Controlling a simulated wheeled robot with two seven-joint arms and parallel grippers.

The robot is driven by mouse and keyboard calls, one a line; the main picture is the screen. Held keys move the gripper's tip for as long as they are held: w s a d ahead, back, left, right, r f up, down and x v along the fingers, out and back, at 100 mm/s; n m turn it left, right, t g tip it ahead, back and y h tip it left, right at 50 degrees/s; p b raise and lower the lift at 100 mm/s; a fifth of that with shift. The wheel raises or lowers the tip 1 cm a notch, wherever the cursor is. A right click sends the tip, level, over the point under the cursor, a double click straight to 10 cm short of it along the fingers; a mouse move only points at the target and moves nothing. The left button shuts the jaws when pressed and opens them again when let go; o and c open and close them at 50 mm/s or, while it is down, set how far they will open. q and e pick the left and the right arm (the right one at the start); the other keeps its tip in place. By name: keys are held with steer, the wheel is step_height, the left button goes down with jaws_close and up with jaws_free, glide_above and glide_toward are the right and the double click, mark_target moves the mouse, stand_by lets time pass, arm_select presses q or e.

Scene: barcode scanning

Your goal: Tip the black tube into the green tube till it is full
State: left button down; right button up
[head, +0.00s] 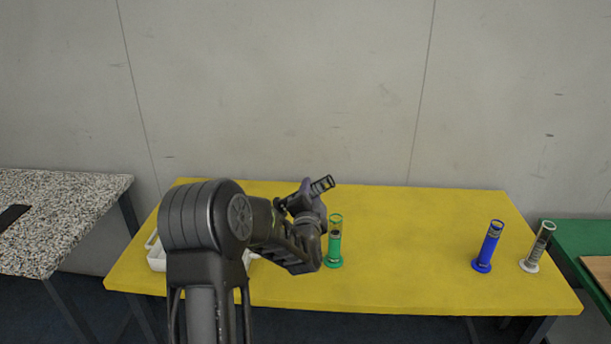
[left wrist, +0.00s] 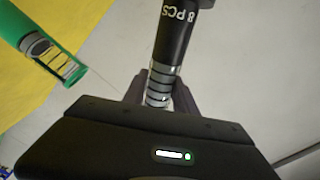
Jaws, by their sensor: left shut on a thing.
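My left gripper (head: 302,198) is shut on the black tube (head: 322,185) and holds it in the air above the yellow table. The tube is strongly tilted, its visible end up to the right. In the left wrist view the black tube (left wrist: 172,38) shows white "8 PCS" lettering and a clear section with several dark and grey bands beside the fingers (left wrist: 158,92). The green tube (head: 335,248) stands upright on the table, just below and right of the gripper. It also shows in the left wrist view (left wrist: 24,22), apart from the black tube, with dark and grey bands inside.
A blue tube (head: 487,248) and a tube with a white base (head: 537,248) stand at the right of the yellow table (head: 420,270). A white tray (head: 155,256) is partly hidden behind my left arm. The table between the green and blue tubes is clear.

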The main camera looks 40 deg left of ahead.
arm_select(q)
steer(key=shift+w+d+f+m+b, duration=0.2)
steer(key=shift+f+m+b, duration=0.25)
steer(key=shift+m+b, duration=0.45)
steer(key=m, duration=0.3)
steer(key=shift+d+f, duration=0.1)
steer(key=shift+f, duration=0.3)
steer(key=shift+f+m, duration=0.4)
steer(key=shift+m, duration=1)
arm_select(e)
steer(key=shift+f, duration=0.35)
arm_select(q)
steer(key=m, duration=0.3)
steer(key=shift+f+p, duration=0.25)
steer(key=shift+p, duration=0.05)
arm_select(e)
steer(key=shift+r, duration=0.35)
